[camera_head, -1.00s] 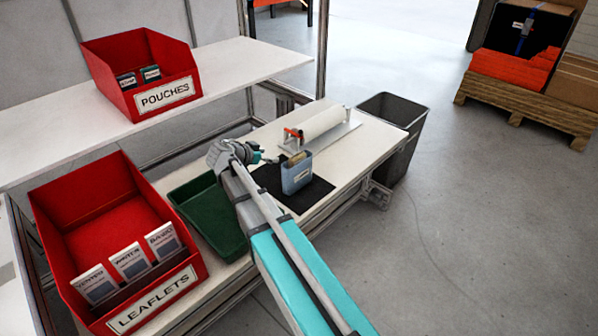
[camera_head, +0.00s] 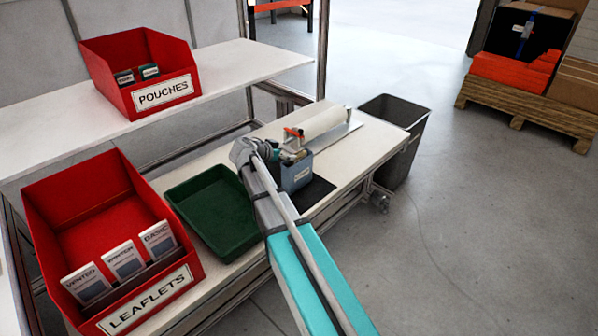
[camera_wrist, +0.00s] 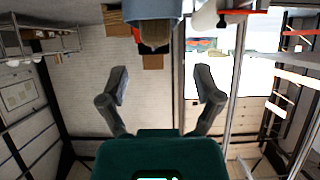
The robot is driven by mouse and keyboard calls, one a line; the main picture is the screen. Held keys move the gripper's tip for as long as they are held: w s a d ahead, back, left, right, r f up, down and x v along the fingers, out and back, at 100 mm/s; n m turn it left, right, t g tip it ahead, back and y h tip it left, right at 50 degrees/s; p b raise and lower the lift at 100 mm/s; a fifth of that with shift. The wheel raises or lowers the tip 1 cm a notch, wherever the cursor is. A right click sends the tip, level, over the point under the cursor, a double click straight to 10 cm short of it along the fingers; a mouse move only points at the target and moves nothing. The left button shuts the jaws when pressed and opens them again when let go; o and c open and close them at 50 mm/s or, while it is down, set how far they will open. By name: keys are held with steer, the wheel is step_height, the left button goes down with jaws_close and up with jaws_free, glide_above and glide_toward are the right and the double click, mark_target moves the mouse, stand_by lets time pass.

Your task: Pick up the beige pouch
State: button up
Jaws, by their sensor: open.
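The beige pouch (camera_wrist: 155,35) shows at the top centre of the wrist view, partly out of a blue-grey container (camera_wrist: 145,9). In the head view the container (camera_head: 297,174) stands on the dark mat (camera_head: 318,192) on the bench; my gripper and arm hide part of it, and I cannot clearly make out the pouch there. My gripper (camera_wrist: 161,78) is open and empty, its two fingers wide apart, with the pouch beyond the fingertips and roughly between them. In the head view my gripper (camera_head: 280,153) is close beside the container's top.
A white roll (camera_head: 318,124) on a plate lies just behind the container. A green tray (camera_head: 212,208) sits left of my arm. Red bins of pouches (camera_head: 150,103) and leaflets (camera_head: 160,290) stand at the left. A grey waste bin (camera_head: 400,150) stands at the bench's right end.

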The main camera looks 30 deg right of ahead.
mark_target(295, 154)
steer(key=shift+b+x, duration=1.15)
steer(key=shift+x, duration=0.85)
steer(key=shift+w+d+f, duration=0.15)
steer(key=shift+d+f, duration=0.2)
steer(key=shift+d, duration=0.1)
jaws_close()
